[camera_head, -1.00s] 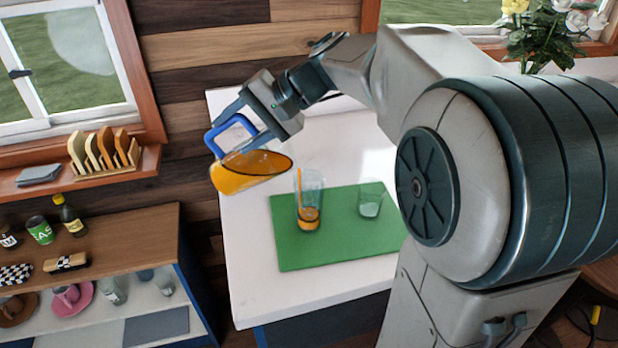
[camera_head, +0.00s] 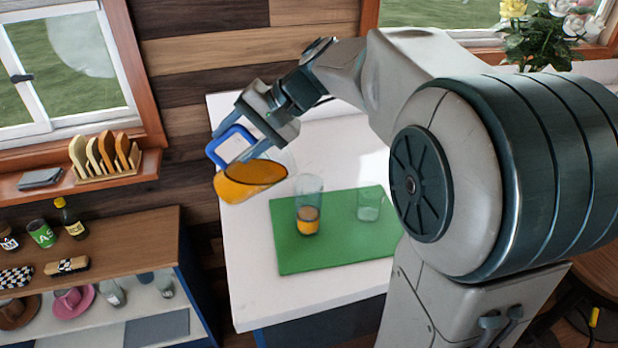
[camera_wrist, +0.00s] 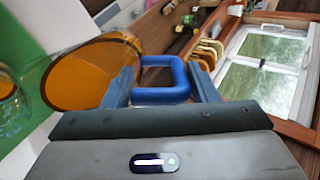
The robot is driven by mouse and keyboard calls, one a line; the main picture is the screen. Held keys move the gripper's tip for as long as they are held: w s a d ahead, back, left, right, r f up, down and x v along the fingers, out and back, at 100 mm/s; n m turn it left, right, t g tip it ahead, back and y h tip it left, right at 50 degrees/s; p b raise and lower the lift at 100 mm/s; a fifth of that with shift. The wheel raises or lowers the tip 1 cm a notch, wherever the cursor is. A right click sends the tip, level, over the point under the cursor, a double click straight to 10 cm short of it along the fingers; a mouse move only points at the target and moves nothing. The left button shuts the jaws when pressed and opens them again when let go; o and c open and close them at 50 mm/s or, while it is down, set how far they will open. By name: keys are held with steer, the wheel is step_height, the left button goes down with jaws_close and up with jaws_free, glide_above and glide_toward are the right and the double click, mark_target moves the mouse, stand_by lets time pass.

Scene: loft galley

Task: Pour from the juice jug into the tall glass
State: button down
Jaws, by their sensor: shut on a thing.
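My gripper (camera_head: 247,134) is shut on the blue handle of the juice jug (camera_head: 248,182). The jug is clear with orange juice in it, and is held tilted above the white counter, up and left of the tall glass. The tall glass (camera_head: 308,206) stands upright on the green mat, with orange juice in its lower part. No stream shows between jug and glass. In the wrist view the jug (camera_wrist: 95,72) is left of the fingers (camera_wrist: 163,85), its blue handle between them; part of the tall glass (camera_wrist: 12,105) shows at the left edge.
A short glass (camera_head: 370,205) with a little clear content stands on the green mat (camera_head: 330,255), right of the tall glass. The white counter (camera_head: 265,290) is otherwise largely clear. A wooden shelf (camera_head: 130,235) with jars and bottles is at left. A toast rack (camera_head: 103,158) sits on the windowsill.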

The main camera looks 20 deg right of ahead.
mark_target(219, 160)
steer(key=shift+w+a+f+g+h+p, duration=0.3)
steer(key=shift+a+f+h+p, duration=0.15)
steer(key=shift+f+h+p, duration=0.1)
steer(key=shift+w+a+f+g+h+p, duration=0.2)
steer(key=shift+a+f+g+h+p, duration=0.1)
steer(key=shift+a+f+h+p, duration=0.2)
steer(key=p, duration=0.1)
steer(key=a+f+h+p, duration=0.1)
steer(key=shift+w+a+g+p, duration=0.2)
steer(key=shift+w+g+p, duration=0.1)
steer(key=shift+w+p, duration=0.05)
steer(key=p, duration=0.1)
steer(key=a+f+h+p, duration=0.1)
steer(key=w+a+f+g+h+p, duration=0.1)
steer(key=p, duration=0.1)
steer(key=shift+w+a+f, duration=0.1)
steer(key=shift+f, duration=0.15)
steer(key=shift+w+a+f+m+g+h, duration=0.1)
steer(key=shift+w+a+f+g+h, duration=0.1)
steer(key=shift+a+f+g+h, duration=0.25)
steer(key=shift+w+a+f+m+g+h, duration=0.15)
steer(key=shift+w+a+f+h, duration=0.1)
steer(key=shift+f+h, duration=0.4)
steer(key=shift+w+a+f+m+g+h, duration=0.15)
steer(key=shift+a+f+g+h, duration=0.25)
steer(key=shift+h, duration=0.25)
